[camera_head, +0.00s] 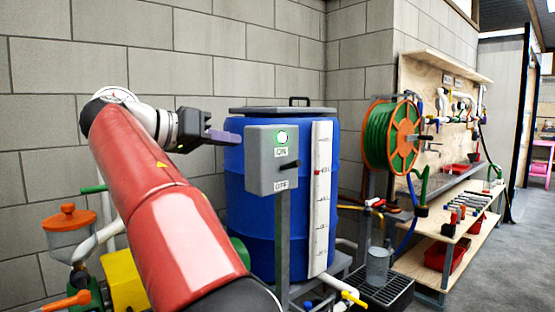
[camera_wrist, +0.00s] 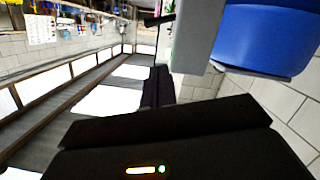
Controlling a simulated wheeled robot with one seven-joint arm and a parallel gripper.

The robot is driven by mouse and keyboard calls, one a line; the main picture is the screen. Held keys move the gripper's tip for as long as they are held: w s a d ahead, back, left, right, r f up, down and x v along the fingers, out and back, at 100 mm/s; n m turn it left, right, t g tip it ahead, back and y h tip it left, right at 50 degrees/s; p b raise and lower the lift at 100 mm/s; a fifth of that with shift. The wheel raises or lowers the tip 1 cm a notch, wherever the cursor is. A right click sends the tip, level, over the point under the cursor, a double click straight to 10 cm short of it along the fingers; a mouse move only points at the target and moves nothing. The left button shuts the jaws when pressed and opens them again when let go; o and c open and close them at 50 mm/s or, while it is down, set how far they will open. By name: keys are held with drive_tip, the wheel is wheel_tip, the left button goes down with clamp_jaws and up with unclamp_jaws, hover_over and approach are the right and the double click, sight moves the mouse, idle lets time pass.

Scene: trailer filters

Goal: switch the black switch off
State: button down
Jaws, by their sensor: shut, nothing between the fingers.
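The black switch (camera_head: 289,164) is a short lever on the front of a grey box (camera_head: 258,165). It sticks out to the right, between the ON label above and the OFF label below. In the wrist view my closed fingers (camera_wrist: 158,84) point toward the grey box (camera_wrist: 192,38). A dark bar (camera_wrist: 160,19) beside the box there looks like the lever. I cannot tell whether the fingers touch the box.
The box stands on a grey post (camera_head: 282,240) in front of a blue barrel (camera_head: 255,215) with a white level gauge (camera_head: 319,200). A green hose reel (camera_head: 390,137) and a shelf bench (camera_head: 465,215) stand to the right. A block wall lies behind. Floor is clear at far right.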

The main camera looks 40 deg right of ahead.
sight(270, 145)
drive_tip(key=shift+r, duration=0.2)
drive_tip(key=d, duration=0.3)
drive_tip(key=d+f, duration=0.1)
drive_tip(key=d, duration=0.3)
drive_tip(key=d+f, duration=0.1)
drive_tip(key=d, duration=0.2)
drive_tip(key=shift+d+f+b, duration=0.1)
drive_tip(key=shift+d+b, duration=0.05)
drive_tip(key=shift+b, duration=0.25)
drive_tip(key=shift+s+d+f+b, duration=0.2)
drive_tip(key=shift+d+f, duration=0.1)
drive_tip(key=shift+f, duration=0.2)
drive_tip(key=shift+s+d+f+b, duration=0.15)
drive_tip(key=shift+d+f+b, duration=0.1)
drive_tip(key=shift+f, duration=0.25)
drive_tip(key=shift+s+d+f, duration=0.1)
drive_tip(key=shift+d+f, duration=0.25)
drive_tip(key=shift+f, duration=0.05)
drive_tip(key=shift+f, duration=0.1)
drive_tip(key=shift+s+f+m+b, duration=0.1)
drive_tip(key=shift+m+b, duration=0.4)
drive_tip(key=shift+b, duration=0.2)
